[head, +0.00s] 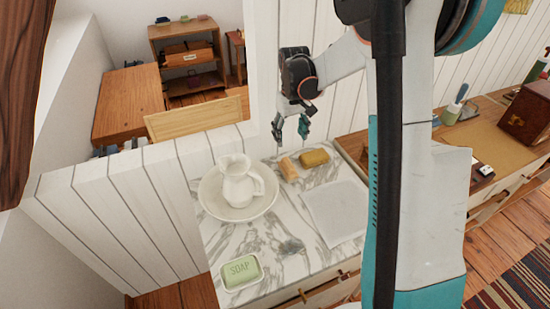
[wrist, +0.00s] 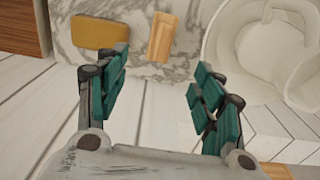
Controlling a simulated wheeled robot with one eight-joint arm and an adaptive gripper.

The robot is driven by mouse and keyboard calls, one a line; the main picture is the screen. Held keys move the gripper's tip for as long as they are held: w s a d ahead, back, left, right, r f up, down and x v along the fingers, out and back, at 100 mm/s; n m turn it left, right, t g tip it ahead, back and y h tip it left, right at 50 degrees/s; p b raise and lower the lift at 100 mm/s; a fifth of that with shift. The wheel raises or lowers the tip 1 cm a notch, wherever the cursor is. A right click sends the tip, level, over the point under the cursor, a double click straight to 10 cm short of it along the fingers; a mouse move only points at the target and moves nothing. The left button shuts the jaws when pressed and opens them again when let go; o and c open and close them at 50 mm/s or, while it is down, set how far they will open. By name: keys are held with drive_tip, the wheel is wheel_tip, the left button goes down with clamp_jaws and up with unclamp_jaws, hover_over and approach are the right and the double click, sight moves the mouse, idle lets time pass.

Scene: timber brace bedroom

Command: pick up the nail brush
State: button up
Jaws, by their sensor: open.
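The nail brush (head: 289,169) looks like a small light-wood block lying on the marble top, near its back edge. In the wrist view the nail brush (wrist: 162,37) lies at the top, ahead of the gap between the fingers. My gripper (head: 291,135) hangs above and behind it in the head view, apart from it. In the wrist view my gripper (wrist: 160,70) has its teal fingers spread wide with nothing between them. The brush's underside is hidden.
A mustard sponge (head: 314,157) lies close right of the brush. A white pitcher (head: 238,180) stands in a basin (head: 213,202) to the left. A white cloth (head: 336,213) and green soap (head: 241,271) lie on the marble top (head: 225,236). A panelled wall (head: 318,85) rises behind.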

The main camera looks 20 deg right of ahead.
sight(288, 162)
wheel_tip(288, 162, down, 9)
drive_tip(key=b, duration=0.2)
drive_tip(key=shift+w+r+b, duration=0.15)
drive_tip(key=shift+b, duration=0.15)
drive_tip(key=shift+a+f+b, duration=0.1)
drive_tip(key=shift+f+b, duration=1.15)
drive_tip(key=shift+f, duration=1.45)
drive_tip(key=shift+r, duration=0.1)
drive_tip(key=shift+c, duration=0.3)
drive_tip(key=c, duration=1.1)
